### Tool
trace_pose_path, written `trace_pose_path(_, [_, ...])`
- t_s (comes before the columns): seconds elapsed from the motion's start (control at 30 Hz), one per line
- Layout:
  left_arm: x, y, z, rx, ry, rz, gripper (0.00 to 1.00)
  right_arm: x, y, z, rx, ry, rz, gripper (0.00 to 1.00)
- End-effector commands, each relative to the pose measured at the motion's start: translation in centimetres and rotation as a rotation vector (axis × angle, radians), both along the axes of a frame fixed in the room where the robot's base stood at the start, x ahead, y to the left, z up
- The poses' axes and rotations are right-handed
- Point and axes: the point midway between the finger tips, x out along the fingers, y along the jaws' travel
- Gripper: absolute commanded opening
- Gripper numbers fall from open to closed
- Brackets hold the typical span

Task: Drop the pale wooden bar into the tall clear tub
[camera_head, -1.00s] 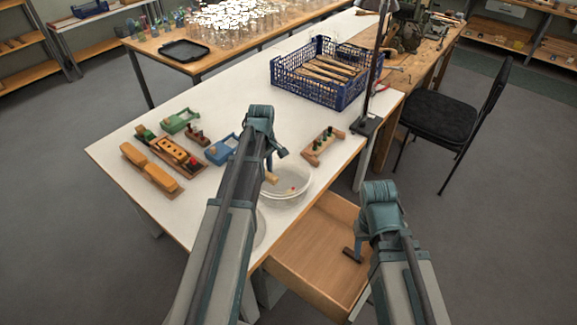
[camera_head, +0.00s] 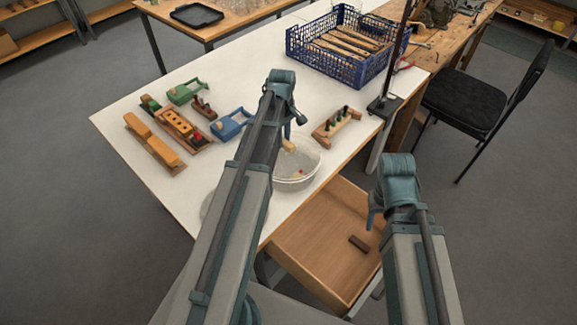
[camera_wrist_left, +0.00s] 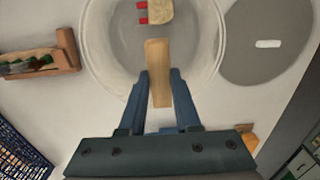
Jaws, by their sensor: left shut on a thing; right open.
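My left gripper (camera_head: 287,132) is shut on the pale wooden bar (camera_head: 288,145). In the left wrist view the bar (camera_wrist_left: 158,60) sits between the two blue fingers (camera_wrist_left: 159,82), its far end over the clear tub's opening. The clear tub (camera_head: 297,182) stands on the white table near its front edge; its round rim (camera_wrist_left: 88,50) fills the top of the wrist view. Inside it lie red pieces (camera_wrist_left: 142,12) and a pale piece (camera_wrist_left: 160,14). My right gripper (camera_head: 373,217) is open and empty above the drawer.
An open wooden drawer (camera_head: 318,235) holds a dark brown block (camera_head: 359,243). A grey disc (camera_wrist_left: 268,40) lies beside the tub. Wooden and coloured tools (camera_head: 180,125) lie left.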

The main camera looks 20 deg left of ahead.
Motion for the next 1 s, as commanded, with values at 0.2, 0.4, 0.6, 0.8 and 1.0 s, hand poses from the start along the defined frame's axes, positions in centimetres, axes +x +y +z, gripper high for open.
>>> trace_pose_path(0.2, [0.0, 0.0, -3.2, 0.0, 0.0, 0.0, 0.0, 0.0, 0.0, -3.2, 0.0, 0.0, 0.0, 0.5])
trace_pose_path(0.4, [0.0, 0.0, -4.1, 0.0, 0.0, 0.0, 0.0, 0.0, 0.0, -4.1, 0.0, 0.0, 0.0, 0.5])
trace_pose_path(0.6, [0.0, 0.0, -3.9, 0.0, 0.0, 0.0, 0.0, 0.0, 0.0, -3.9, 0.0, 0.0, 0.0, 0.5])
trace_pose_path(0.8, [0.0, 0.0, -3.9, 0.0, 0.0, 0.0, 0.6, 0.0, 0.0, -3.9, 0.0, 0.0, 0.0, 0.5])
trace_pose_path(1.0, [0.0, 0.0, -3.9, 0.0, 0.0, 0.0, 0.66, 0.0, 0.0, -3.9, 0.0, 0.0, 0.0, 0.5])
